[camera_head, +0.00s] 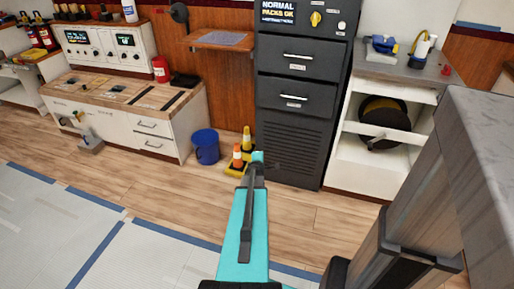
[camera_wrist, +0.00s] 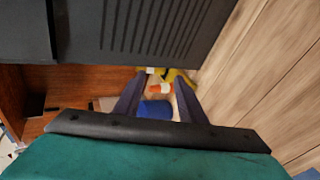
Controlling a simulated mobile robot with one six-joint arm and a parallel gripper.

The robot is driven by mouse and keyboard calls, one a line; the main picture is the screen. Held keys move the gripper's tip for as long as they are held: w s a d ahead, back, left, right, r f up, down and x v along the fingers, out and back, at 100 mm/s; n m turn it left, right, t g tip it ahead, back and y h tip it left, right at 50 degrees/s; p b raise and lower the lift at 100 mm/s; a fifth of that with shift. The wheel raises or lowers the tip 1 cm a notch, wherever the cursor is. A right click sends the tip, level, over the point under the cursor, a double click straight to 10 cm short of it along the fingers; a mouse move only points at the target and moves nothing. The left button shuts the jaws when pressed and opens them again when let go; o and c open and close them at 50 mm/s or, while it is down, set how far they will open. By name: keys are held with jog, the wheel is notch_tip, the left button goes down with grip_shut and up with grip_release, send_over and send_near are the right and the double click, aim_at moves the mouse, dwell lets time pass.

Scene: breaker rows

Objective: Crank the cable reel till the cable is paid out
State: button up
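A dark round reel (camera_head: 383,122) with a yellowish band and a pale bar across its front sits inside the open white cabinet at the right in the head view. The reel does not show in the wrist view.
A tall dark cabinet (camera_head: 290,140) stands beyond my gripper. Cones (camera_head: 238,157) and a blue bucket (camera_head: 206,147) stand on the floor to its left. A grey-topped block (camera_head: 480,140) fills the right foreground. A white drawer bench (camera_head: 150,130) is at the left. The wooden floor in front is clear.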

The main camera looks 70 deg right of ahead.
jog(key=w+a+m+y+p, duration=0.15)
jog(key=w+a+p, duration=0.25)
jog(key=w+a, duration=0.45)
jog(key=w+a+y+p, duration=0.3)
jog(key=w+a+p, duration=0.2)
jog(key=a, duration=0.6)
jog(key=w+a+m+g+y+p, duration=0.15)
jog(key=a+p, duration=0.25)
jog(key=a, duration=0.6)
jog(key=w+a+y+p, duration=0.2)
jog(key=a+p, duration=0.1)
jog(key=a, duration=0.6)
jog(key=s+a+r+g+y+p, duration=0.15)
jog(key=a+p, duration=0.25)
jog(key=a, duration=0.5)
jog(key=s+a+r+g+y+p, duration=0.1)
jog(key=s+a+r+p, duration=0.25)
jog(key=a, duration=0.55)
jog(key=s+a+r+g+p, duration=0.2)
jog(key=s+a+r+p, duration=0.1)
jog(key=a, duration=0.5)
jog(key=s+a+r+g+p, duration=0.1)
jog(key=s+a+r+p, duration=0.3)
jog(key=s+a, duration=0.3)
jog(key=shift+a+m+g+y+p, duration=0.3)
jog(key=shift+a+g+y+p, duration=0.1)
jog(key=shift+a+y+p, duration=0.1)
